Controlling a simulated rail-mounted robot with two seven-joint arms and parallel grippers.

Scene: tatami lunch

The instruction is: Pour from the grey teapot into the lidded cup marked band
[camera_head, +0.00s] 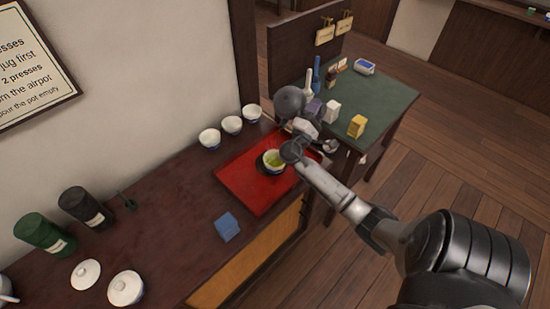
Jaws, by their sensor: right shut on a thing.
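The grey teapot (289,101) is a dark round body held up above the far end of the red tray. My right gripper (303,126) is shut on it; the handle and spout are hard to make out, and I cannot tell how far it is tilted. An open white cup (268,167) with green contents sits on the tray, just below my right wrist and partly hidden by it. A white cup with its lid on (126,288) stands at the near left of the counter. A loose-looking white lid (85,273) lies beside it. No band marking is readable. My left gripper is out of view.
The red tray (237,183) lies on the dark counter (165,235). Several white cups (232,124) line the wall. A green table (385,92) holds bottles and small boxes.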

